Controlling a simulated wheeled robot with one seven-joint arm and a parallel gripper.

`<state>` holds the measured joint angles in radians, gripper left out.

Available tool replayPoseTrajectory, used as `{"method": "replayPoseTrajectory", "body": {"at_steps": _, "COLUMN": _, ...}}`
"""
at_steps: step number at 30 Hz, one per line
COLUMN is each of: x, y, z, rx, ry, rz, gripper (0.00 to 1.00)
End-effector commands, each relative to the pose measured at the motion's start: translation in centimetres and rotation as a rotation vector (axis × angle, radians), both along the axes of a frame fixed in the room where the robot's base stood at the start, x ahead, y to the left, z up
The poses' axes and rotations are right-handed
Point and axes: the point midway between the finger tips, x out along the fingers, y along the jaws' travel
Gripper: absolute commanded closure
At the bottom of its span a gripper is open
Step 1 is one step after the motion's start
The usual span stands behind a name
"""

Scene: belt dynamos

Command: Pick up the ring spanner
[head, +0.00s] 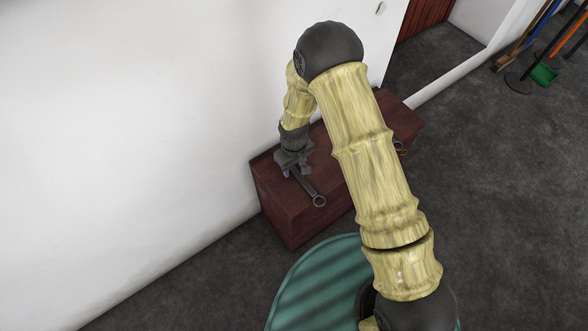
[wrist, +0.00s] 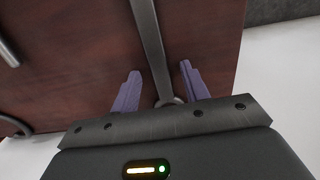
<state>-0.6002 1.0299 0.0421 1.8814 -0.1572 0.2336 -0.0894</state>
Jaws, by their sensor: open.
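The ring spanner (head: 308,187) is a grey metal bar with a ring end, lying on the dark red-brown wooden chest (head: 279,205). In the head view, its near ring points towards the chest's front edge, and its other end is hidden under my gripper (head: 291,169). In the wrist view, the spanner's shank (wrist: 150,40) runs down between the two purple fingers of my gripper (wrist: 160,68). The fingers are open, one on each side of the shank, with gaps visible on both sides. A ring end shows near the gripper body, partly hidden by it.
A metal piece (wrist: 8,52) lies at the left in the wrist view. Small items (head: 400,148) lie on the chest's right part, partly behind my arm. A white wall (head: 120,120) stands close behind the chest. Long-handled tools (head: 540,55) lean at the far right; the grey floor is open.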

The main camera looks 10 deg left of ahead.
Motion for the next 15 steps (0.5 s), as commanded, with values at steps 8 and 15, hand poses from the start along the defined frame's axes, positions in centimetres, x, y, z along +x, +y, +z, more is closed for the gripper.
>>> {"method": "replayPoseTrajectory", "body": {"at_steps": 8, "x": 0.00, "y": 0.00, "z": 0.02, "rx": 0.000, "ry": 0.000, "rz": 0.000, "gripper": 0.78}}
{"method": "replayPoseTrajectory", "body": {"at_steps": 15, "x": 0.03, "y": 0.02, "z": 0.06, "rx": 0.001, "ry": -0.001, "rz": 0.000, "gripper": 1.00}}
